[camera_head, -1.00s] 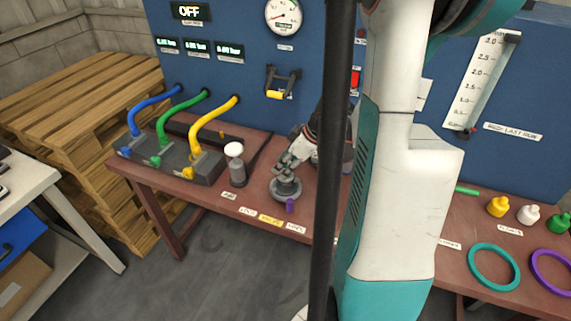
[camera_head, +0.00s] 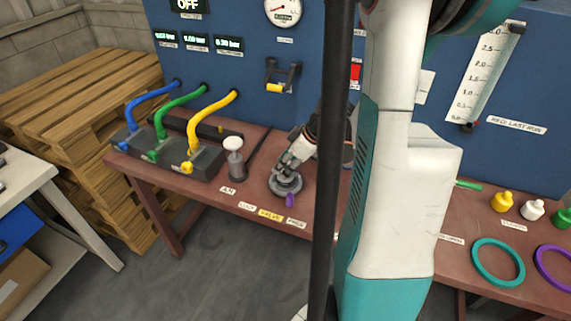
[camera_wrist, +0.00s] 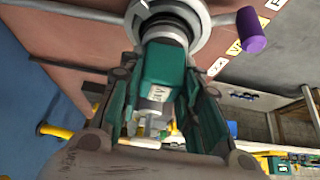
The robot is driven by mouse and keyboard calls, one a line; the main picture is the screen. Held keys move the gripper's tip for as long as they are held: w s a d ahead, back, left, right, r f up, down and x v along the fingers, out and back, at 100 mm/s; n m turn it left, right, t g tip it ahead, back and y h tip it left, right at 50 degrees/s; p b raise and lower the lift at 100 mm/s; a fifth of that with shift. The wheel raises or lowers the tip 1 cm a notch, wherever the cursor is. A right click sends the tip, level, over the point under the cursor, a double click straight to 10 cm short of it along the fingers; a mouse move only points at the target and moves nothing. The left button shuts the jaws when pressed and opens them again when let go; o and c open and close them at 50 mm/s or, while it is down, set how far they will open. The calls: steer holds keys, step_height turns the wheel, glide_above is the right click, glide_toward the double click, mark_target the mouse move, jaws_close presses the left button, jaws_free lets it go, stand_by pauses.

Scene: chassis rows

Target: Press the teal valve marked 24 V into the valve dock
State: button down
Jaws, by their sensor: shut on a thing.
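My gripper (camera_wrist: 165,82) is shut on the teal valve (camera_wrist: 165,62) in the wrist view, with a finger on each side of its body. The valve's printed label is only partly readable. Its dark ringed end meets the opening of the grey round valve dock (camera_wrist: 200,35); how deep it sits is hidden. A purple-tipped lever (camera_wrist: 251,32) sticks out from the dock. In the head view my gripper (camera_head: 287,168) is right over the dock (camera_head: 287,186) on the red-brown bench, and the valve is hidden there.
Left of the dock stand a white-topped plunger (camera_head: 234,160) and a grey block with blue, green and yellow hoses (camera_head: 180,155). A blue panel (camera_head: 235,80) rises behind. Teal (camera_head: 478,258) and purple rings and small bottles lie at right.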

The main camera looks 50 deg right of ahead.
steer(key=shift+f+b, duration=0.5)
steer(key=shift+f, duration=0.1)
steer(key=shift+f, duration=0.25)
steer(key=c, duration=1.1)
jaws_free()
steer(key=v, duration=1.2)
steer(key=shift+r, duration=0.1)
